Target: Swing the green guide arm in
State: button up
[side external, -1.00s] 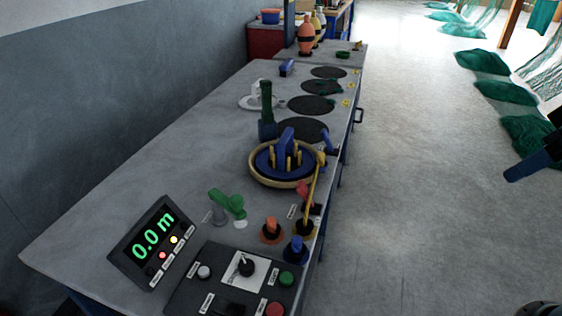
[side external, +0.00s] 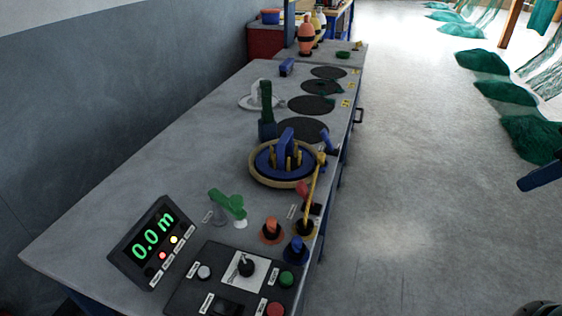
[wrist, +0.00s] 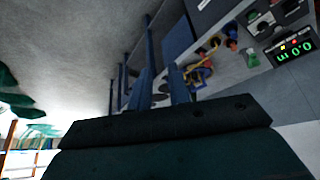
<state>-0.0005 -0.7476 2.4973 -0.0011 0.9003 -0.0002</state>
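The green guide arm (side external: 230,203) is a short green lever on a grey post, on the bench between the display and the orange knob in the side view. It also shows small in the wrist view (wrist: 252,60). My gripper (wrist: 163,84) points toward the bench in the wrist view, with its two blue fingers apart and nothing between them. In the side view only a blue piece of my gripper shows at the right edge, over the floor and well away from the guide arm.
A blue drum with a tan rim (side external: 254,172) stands beyond the guide arm. A yellow lever (side external: 313,190), an orange knob (side external: 271,228) and a blue knob (side external: 295,248) stand near the bench edge. The display (side external: 152,243) reads 0.0 m.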

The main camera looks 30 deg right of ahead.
jog(key=shift+w+a+r, duration=0.1)
jog(key=shift+w+r, duration=0.05)
grip_shut()
jog(key=w+a+r+n+g+y, duration=0.15)
jog(key=w+a+r+n, duration=0.25)
jog(key=w+a, duration=0.55)
jog(key=w+a+r+n+g+y, duration=0.15)
jog(key=w+a+r+n, duration=0.4)
jog(key=w, duration=0.75)
jog(key=w+a+f+n+g, duration=0.1)
jog(key=w+a+f+n, duration=0.2)
jog(key=w+a+f, duration=0.2)
jog(key=w+a+f+n+g+y, duration=0.1)
jog(key=w+a+f+n, duration=0.3)
jog(key=a+f, duration=0.6)
jog(key=shift+w+a+f, duration=0.35)
jog(key=shift+w+a, duration=0.65)
jog(key=shift+a, duration=2.8)
